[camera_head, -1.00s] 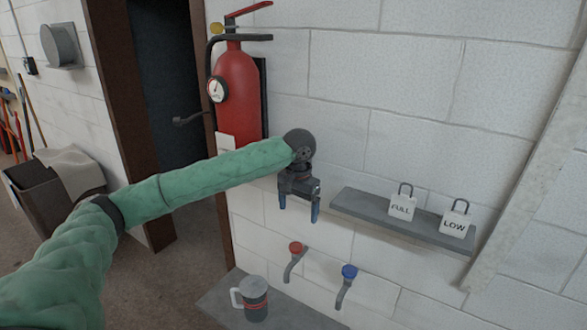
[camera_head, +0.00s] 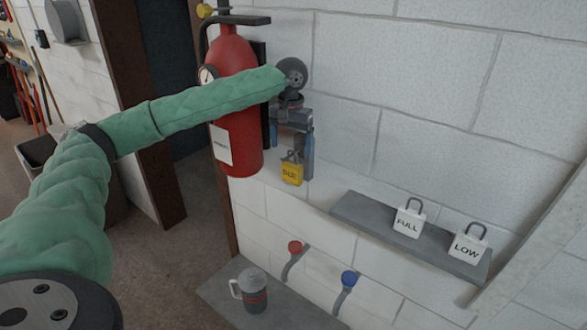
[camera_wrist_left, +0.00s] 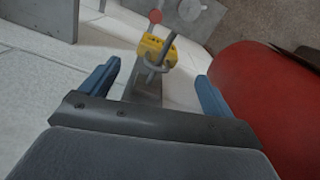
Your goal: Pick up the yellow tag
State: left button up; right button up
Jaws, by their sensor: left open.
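The yellow tag (camera_head: 291,172) is shaped like a padlock with dark lettering and a grey shackle. In the head view it shows just below my left gripper (camera_head: 291,152), beside the fire extinguisher. In the left wrist view the yellow tag (camera_wrist_left: 153,47) appears beyond the fingertips, between the two blue fingers of the left gripper (camera_wrist_left: 158,72). The fingers are spread wide and nothing is held. The shackle points toward the gripper. What holds the tag up is not clear. My right gripper is out of view.
A red fire extinguisher (camera_head: 236,135) hangs close left of the gripper and shows at right in the wrist view. A grey shelf (camera_head: 360,213) holds white FULL (camera_head: 408,223) and LOW (camera_head: 467,246) tags. Red (camera_head: 295,247) and blue (camera_head: 349,279) valves and a mug (camera_head: 254,294) are lower.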

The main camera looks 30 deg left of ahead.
aim_at(293, 152)
pick_arm(q)
jog(key=shift+w+f+p, duration=0.15)
jog(key=shift+f+p, duration=0.25)
jog(key=shift+f, duration=0.05)
jog(key=shift+w+d+f+p, duration=0.15)
jog(key=shift+f+p, duration=0.65)
jog(key=shift+p, duration=0.1)
jog(key=shift+f+p, duration=0.55)
jog(key=shift+f, duration=1.1)
jog(key=c, duration=1.1)
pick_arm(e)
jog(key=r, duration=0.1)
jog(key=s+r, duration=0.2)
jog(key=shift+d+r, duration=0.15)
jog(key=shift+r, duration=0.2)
